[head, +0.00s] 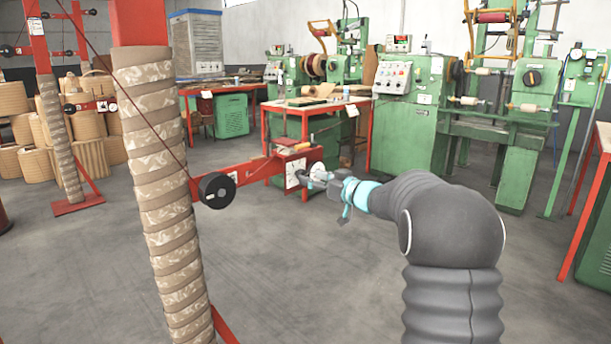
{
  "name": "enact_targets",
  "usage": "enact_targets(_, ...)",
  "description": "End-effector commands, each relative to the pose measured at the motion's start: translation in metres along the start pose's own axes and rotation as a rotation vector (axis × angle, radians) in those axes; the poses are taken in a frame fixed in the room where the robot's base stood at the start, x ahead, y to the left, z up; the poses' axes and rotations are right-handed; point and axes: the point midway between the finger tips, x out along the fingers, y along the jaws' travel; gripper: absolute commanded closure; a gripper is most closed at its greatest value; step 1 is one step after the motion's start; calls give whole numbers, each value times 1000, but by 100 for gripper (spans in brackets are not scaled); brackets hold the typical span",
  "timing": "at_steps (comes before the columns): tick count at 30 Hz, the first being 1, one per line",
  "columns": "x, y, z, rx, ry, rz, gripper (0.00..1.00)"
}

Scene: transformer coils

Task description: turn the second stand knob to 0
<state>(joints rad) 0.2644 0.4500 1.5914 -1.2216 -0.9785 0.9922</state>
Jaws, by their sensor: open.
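A near red stand carries a tall coil (163,190) wrapped in brown and patterned bands. Its red crossbar (258,170) bears a round black knob (217,190) close to the coil. At the crossbar's right end are a white plate (294,174) and a small pale round part (317,171), perhaps a knob or dial. My gripper (316,182), grey with teal parts, is open in front of that end. Its fingers partly cover the round part; I cannot tell whether they touch it. No scale numbers are readable.
A farther red stand (76,208) with its own coil stands at the left, before stacked tan coils (92,158). A red-framed workbench (316,108) and green machines (410,130) stand behind. Grey floor (290,270) is open between the near coil and my arm.

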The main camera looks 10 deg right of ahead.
Motion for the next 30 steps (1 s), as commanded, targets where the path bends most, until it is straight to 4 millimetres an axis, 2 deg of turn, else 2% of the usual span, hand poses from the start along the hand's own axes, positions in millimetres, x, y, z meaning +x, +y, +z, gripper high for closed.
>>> enact_targets(3,18,0,0,1,0,-1,42)
enact_targets(7,29,0,0,1,0,0,42)
enact_targets(19,35,0,0,1,0,2,42)
enact_targets(26,35,0,0,1,0,2,100)
enact_targets(30,34,0,0,-1,0,2,100)
